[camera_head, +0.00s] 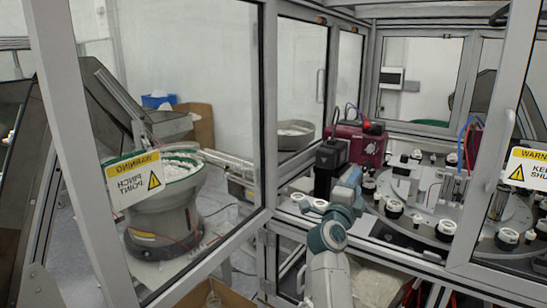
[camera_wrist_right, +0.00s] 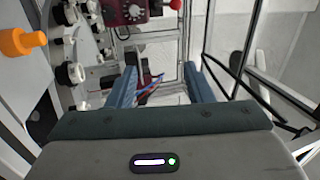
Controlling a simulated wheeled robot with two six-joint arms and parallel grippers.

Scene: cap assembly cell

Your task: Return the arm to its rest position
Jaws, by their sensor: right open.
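My right arm (camera_head: 328,262) reaches up from the lower middle of the head view, through the open front of the machine cell. My right gripper (camera_head: 348,182) is over the cell's deck, near a black block-shaped unit (camera_head: 328,165). In the right wrist view, the two blue fingers of the right gripper (camera_wrist_right: 161,82) stand wide apart. Nothing is held between them; blue and red cables and a frame post show in the gap behind. My left gripper is in neither view.
A round table (camera_head: 425,225) with several black-and-white fixtures lies right of the arm. A dark red unit (camera_head: 357,145) stands behind the gripper. Framed glass panels with warning signs (camera_head: 135,184) flank the opening. A bowl feeder (camera_head: 165,220) stands at left. An orange knob (camera_wrist_right: 22,42) shows in the wrist view.

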